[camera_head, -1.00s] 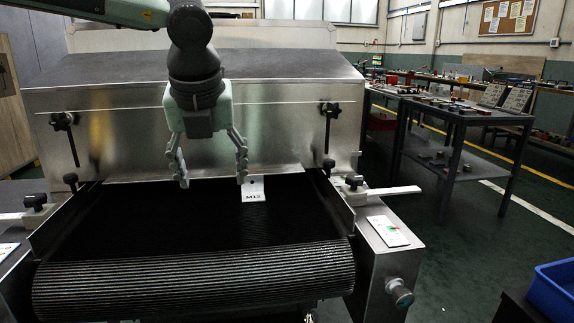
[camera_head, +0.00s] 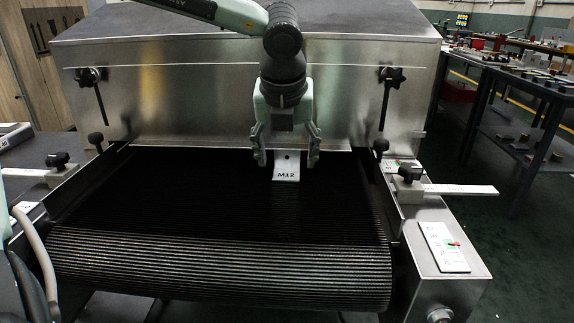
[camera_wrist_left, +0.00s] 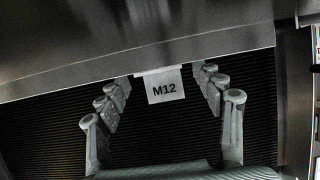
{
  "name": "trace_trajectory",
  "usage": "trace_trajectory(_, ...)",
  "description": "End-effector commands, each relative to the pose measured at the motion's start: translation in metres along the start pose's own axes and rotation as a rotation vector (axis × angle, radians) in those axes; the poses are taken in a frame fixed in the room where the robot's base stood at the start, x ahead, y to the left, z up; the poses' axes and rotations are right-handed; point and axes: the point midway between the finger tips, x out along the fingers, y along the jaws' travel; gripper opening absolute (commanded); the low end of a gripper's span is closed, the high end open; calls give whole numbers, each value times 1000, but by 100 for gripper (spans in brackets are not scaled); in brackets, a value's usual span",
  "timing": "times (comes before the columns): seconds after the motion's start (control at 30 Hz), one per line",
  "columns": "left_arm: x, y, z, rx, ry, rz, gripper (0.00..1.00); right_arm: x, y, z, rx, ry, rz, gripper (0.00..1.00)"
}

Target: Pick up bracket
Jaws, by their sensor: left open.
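The bracket (camera_head: 286,168) is a pale, bent plate marked "M12". It sits on the black conveyor belt (camera_head: 220,215) close to the dryer's mouth. My left gripper (camera_head: 286,162) is open above the belt, with one finger on each side of the bracket in the head view. In the left wrist view the bracket (camera_wrist_left: 165,87) lies between the two open fingers (camera_wrist_left: 164,120), towards their far end, with space on both sides. I cannot tell whether any finger touches it. My right gripper is not in view.
The steel dryer hood (camera_head: 230,100) stands right behind the bracket, with black clamp knobs (camera_head: 392,76) on its front. Side rails edge the belt. A workbench (camera_head: 530,90) stands farther right.

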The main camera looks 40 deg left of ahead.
Motion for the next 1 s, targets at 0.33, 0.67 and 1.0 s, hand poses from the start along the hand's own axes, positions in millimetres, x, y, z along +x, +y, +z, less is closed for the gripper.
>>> trace_trajectory(0.33,7,0,0,-1,0,-1,64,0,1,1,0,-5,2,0)
trace_trajectory(0.67,7,0,0,-1,0,-1,23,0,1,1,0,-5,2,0)
trace_trajectory(1.0,6,0,0,-1,-1,-2,11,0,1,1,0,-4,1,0)
